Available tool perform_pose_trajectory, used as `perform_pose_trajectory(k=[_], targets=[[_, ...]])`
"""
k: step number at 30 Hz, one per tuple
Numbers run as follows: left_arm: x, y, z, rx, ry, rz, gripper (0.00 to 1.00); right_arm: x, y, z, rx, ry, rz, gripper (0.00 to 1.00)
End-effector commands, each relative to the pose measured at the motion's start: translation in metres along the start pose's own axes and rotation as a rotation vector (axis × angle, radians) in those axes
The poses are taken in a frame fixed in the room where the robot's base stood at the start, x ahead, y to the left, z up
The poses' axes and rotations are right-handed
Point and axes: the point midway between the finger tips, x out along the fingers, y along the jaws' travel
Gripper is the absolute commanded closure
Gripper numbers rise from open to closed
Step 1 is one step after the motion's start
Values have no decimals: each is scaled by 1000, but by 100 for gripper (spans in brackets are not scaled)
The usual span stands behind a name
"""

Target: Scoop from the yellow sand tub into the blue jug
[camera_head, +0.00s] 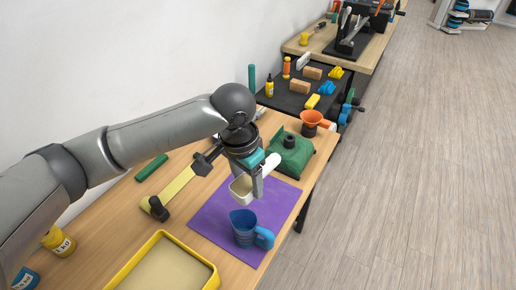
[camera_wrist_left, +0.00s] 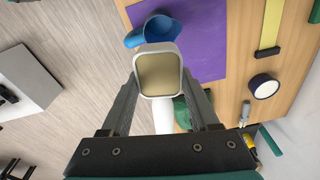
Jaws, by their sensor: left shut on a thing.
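My left gripper (camera_head: 257,183) is shut on a white scoop (camera_head: 240,189), whose white handle (camera_head: 271,165) sticks out behind the fingers. The scoop also shows between the fingers in the left wrist view (camera_wrist_left: 159,75), with a tan, sand-like surface inside its rim. The scoop is above the purple mat, just behind and above the blue jug (camera_head: 243,226) in the head view. The jug stands upright on the mat and shows past the scoop in the wrist view (camera_wrist_left: 160,28). The yellow sand tub (camera_head: 204,264) is at the near edge, holding tan sand. My right gripper is out of view.
The purple mat (camera_head: 282,200) lies on the wooden bench. A green object (camera_head: 291,155) and an orange funnel (camera_head: 313,119) stand behind it. A yellow bar (camera_head: 177,185) and a yellow labelled jar (camera_head: 58,241) are at left. Open floor lies to the right.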

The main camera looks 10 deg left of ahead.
Motion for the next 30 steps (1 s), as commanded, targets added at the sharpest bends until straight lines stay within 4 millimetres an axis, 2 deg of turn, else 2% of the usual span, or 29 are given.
perform_pose_trajectory(k=[1, 3, 9, 12, 20, 30], targets=[[-12, 2, -5, 33, 4, 8, 95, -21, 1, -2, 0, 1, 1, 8], [-15, 3, -10, 86, 14, 15, 95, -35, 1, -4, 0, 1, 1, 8], [-20, 6, -20, 213, 39, 32, 95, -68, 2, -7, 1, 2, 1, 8], [-21, 8, -24, 257, 48, 37, 95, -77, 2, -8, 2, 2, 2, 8], [-14, 8, -24, 294, 71, 45, 95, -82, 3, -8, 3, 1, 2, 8], [23, 8, -18, 288, 214, 68, 95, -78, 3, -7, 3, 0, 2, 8]])
